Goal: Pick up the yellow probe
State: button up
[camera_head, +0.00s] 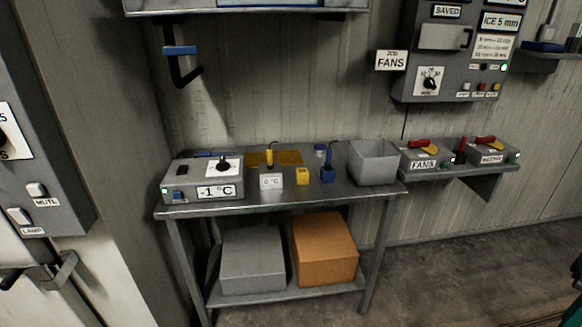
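A yellow probe (269,157) with a dark top stands upright on the metal table (330,192), in or just behind a small white block (271,181) marked 0 °C. I cannot tell exactly how its lower end sits, as the block hides it. A blue probe (328,168) with a dark top stands in a blue holder to the right. A small yellow block (302,176) lies between them. My gripper is not in view.
A grey box reading -1 °C (203,182) stands at the table's left, an open grey bin (374,162) at its right. A flat yellow-brown sheet (289,158) lies behind the probes. A cabinet (300,5) hangs above. A grey box and an orange box (325,252) sit below.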

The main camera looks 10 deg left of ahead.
aim_at(270, 166)
jog(key=z, duration=0.1)
jog(key=i, duration=1)
